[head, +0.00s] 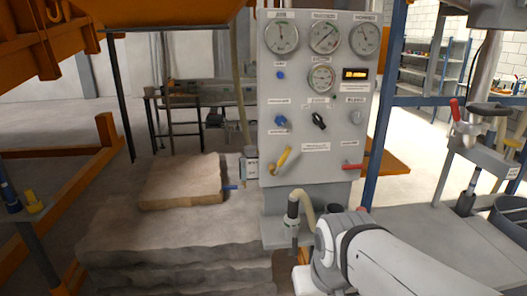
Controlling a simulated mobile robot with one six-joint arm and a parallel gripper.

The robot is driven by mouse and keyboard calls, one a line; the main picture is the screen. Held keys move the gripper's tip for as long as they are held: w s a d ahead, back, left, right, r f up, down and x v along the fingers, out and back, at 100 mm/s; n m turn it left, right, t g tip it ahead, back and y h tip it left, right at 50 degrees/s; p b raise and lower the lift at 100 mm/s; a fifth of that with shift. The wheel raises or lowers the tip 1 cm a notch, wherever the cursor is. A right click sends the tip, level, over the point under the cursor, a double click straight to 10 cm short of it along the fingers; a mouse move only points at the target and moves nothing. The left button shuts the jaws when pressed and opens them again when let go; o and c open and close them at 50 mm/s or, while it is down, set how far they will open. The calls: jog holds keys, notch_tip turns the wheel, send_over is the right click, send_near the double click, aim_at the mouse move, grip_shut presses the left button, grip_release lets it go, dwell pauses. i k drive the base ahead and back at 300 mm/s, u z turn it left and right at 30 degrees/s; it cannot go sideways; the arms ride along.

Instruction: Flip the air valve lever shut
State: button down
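The grey control panel (335,120) stands upright at the centre of the head view. A yellow lever (282,160) is low on its left side, slanting from upper right to lower left. A red lever (353,166) is low on its right side and lies about level. The labels are too small to read, so I cannot tell which lever is the air valve. A small blue handle (233,187) sticks out left of a box beside the panel. My white arm crosses the bottom right, below and apart from the levers. My gripper does not show.
The panel carries several gauges (323,36), knobs and a lit display (355,74). A pipe with a beige hose (306,205) stands below it. A sand block (183,180) lies at the left. A blue post (383,110) and a red-handled stand (478,150) are at the right.

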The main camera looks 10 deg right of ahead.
aim_at(285, 156)
jog(key=i, duration=1)
